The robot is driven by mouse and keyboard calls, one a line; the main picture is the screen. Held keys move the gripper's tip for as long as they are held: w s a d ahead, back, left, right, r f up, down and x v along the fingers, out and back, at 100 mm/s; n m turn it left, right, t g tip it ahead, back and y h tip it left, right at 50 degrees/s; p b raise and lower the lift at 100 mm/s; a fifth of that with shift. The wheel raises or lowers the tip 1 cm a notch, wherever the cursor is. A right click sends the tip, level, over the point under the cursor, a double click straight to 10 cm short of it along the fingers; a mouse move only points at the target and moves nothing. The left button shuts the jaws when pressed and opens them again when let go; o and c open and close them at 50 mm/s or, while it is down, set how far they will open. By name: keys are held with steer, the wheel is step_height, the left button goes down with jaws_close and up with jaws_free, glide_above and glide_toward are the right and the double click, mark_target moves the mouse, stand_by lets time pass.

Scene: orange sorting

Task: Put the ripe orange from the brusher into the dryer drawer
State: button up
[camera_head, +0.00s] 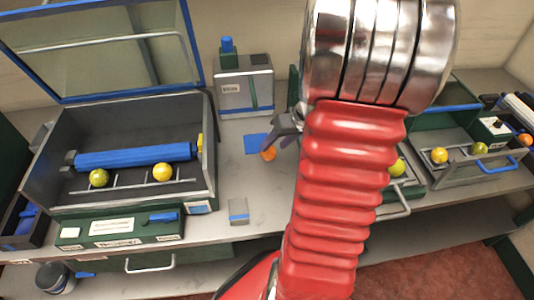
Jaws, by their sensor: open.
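The brusher seems to be the grey open-lidded machine (60,125) at left, with a blue roller (135,156). Two yellow-green fruits, one at left (99,178) and one at right (162,172), lie in front of the roller. One small orange (268,154) shows right of the machine, just below my gripper (277,136). My gripper is open, partly hidden behind my red arm; I cannot tell whether it touches the orange.
A grey box (245,88) with a blue knob stands at the back. A small grey block (239,211) lies near the counter's front edge. Another drawer with a handle (395,212) and a yellow-green fruit (396,167) is partly behind my arm. The counter between is mostly clear.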

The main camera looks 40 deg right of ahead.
mark_target(271, 148)
steer(key=shift+x, duration=2.25)
steer(key=shift+d, duration=0.1)
steer(key=c, duration=0.8)
steer(key=shift+r, duration=0.1)
step_height(271, 148, up, 18)
steer(key=shift+f, duration=0.1)
steer(key=shift+s, duration=0.15)
